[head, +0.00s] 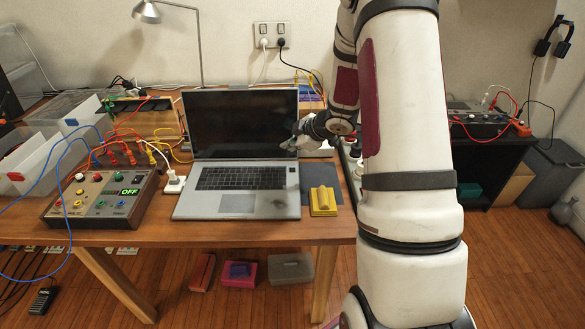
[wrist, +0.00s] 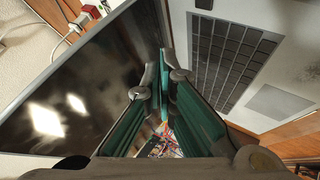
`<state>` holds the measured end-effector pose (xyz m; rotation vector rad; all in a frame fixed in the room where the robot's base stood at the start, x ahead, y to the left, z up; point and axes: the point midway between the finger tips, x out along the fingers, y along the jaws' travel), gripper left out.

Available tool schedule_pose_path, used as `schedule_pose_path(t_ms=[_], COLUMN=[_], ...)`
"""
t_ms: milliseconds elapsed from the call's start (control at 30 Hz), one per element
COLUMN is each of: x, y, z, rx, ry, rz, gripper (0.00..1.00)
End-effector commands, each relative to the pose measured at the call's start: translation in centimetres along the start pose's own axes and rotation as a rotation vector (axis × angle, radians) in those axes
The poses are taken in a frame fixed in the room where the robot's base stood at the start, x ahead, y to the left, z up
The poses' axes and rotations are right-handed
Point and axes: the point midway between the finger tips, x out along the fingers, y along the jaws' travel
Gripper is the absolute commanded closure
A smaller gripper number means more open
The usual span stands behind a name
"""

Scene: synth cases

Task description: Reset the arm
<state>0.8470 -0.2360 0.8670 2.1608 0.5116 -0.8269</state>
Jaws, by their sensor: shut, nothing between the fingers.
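My gripper (head: 290,144) is over the right side of the open laptop (head: 240,205), in front of its dark screen (head: 232,122). In the wrist view the gripper (wrist: 163,62) shows its two fingers with green inner pads, tips close together and nothing between them. The laptop's screen (wrist: 85,85) fills the left of that view and its keyboard (wrist: 228,55) the upper right. My arm rises at the right of the head view and hides part of the table's right end.
A control box with an OFF display (head: 100,197) and several cables stands left of the laptop. A yellow block (head: 322,201) lies right of it on the wooden table (head: 270,228). A lamp (head: 147,12) and wall sockets (head: 271,35) are behind. A dark cabinet (head: 500,150) stands at the right.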

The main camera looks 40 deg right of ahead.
Motion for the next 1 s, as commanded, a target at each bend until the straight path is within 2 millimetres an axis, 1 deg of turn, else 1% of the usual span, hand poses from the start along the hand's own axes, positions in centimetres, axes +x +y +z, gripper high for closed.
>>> schedule_pose_path(t_ms=[267,333,367,467,567,600,667,700,733,767,800,867,900,967,1000], x=[0.0,-0.3,-0.6,-2.4,-5.7,-7.3,-9.8,-11.4,-12.7,-14.0,-15.7,-18.2,-19.9,-22.3,-24.0], y=[0.0,0.2,0.5,1.8,3.4,4.0,4.5,4.7,4.7,4.6,4.4,3.8,3.2,2.1,1.3], z=[0.0,-0.3,-0.5,-1.9,-4.1,-5.0,-6.4,-7.3,-7.8,-8.4,-9.2,-10.2,-10.9,-11.8,-12.4], rx=[0.000,0.001,0.003,0.019,0.057,0.080,0.120,0.148,0.172,0.195,0.229,0.280,0.315,0.370,0.407], ry=[0.000,-0.005,-0.011,-0.049,-0.111,-0.139,-0.179,-0.203,-0.220,-0.237,-0.257,-0.284,-0.300,-0.322,-0.335], rz=[0.001,0.007,0.013,0.054,0.115,0.142,0.178,0.199,0.214,0.227,0.242,0.260,0.267,0.274,0.275], gripper=[1.00,1.00,1.00,1.00,1.00,1.00,1.00,1.00,1.00,1.00,1.00,1.00,1.00,1.00,1.00])
